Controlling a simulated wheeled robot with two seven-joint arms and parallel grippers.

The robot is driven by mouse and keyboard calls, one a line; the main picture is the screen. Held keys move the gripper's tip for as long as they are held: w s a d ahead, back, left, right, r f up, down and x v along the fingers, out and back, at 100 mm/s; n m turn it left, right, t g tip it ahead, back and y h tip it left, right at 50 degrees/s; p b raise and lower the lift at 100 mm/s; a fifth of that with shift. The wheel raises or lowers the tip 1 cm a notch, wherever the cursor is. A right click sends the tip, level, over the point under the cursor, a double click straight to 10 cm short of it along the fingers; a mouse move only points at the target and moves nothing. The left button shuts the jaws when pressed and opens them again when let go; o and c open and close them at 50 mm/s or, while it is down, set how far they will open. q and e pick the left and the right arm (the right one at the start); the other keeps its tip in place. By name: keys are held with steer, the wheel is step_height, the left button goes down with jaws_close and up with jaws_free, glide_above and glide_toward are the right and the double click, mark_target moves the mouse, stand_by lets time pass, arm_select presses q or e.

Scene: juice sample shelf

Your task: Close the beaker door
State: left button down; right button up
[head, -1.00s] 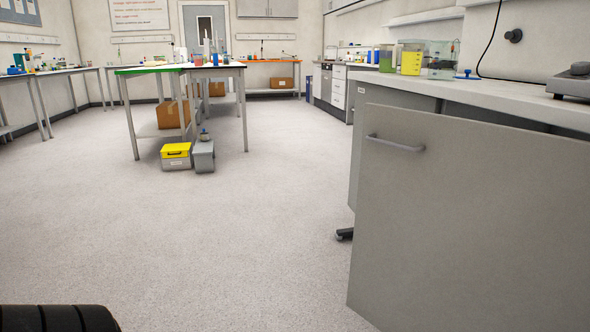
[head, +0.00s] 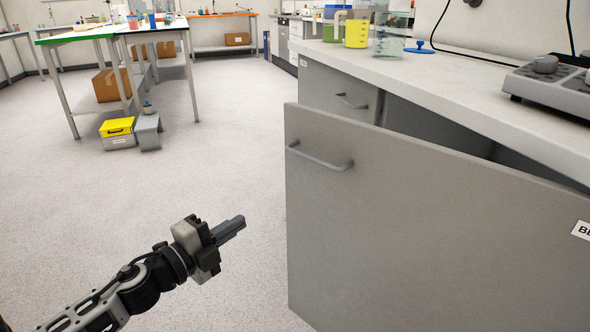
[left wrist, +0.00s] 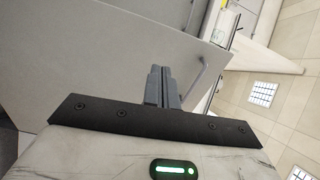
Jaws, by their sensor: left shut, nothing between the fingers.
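The beaker door (head: 420,225) is a large grey panel standing open, swung out from the cabinet under the counter. Its bar handle (head: 320,158) is near its upper left corner, and a label (head: 583,230), partly cut off, is at the right edge. My left gripper (head: 241,222) is shut and empty, left of the door and below the handle, with floor behind it. In the left wrist view the shut fingers (left wrist: 161,85) point toward the door (left wrist: 75,50), with the handle (left wrist: 194,85) just right of them. I see no contact. My right gripper is out of view.
The counter (head: 400,72) holds a green jug, a yellow beaker (head: 356,32), a clear container (head: 390,38) and a grey device (head: 555,85). Another handled cabinet front (head: 345,90) is behind the door. Boxes (head: 118,130) stand under a far table.

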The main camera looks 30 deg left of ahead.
arm_select(q)
steer(key=w+m, duration=0.1)
glide_toward(291, 185)
steer(key=shift+m, duration=0.3)
steer(key=b+x, duration=0.1)
steer(key=x, duration=0.4)
steer(key=shift+w+r, duration=0.15)
steer(key=shift+w, duration=0.05)
steer(key=shift+x, duration=0.75)
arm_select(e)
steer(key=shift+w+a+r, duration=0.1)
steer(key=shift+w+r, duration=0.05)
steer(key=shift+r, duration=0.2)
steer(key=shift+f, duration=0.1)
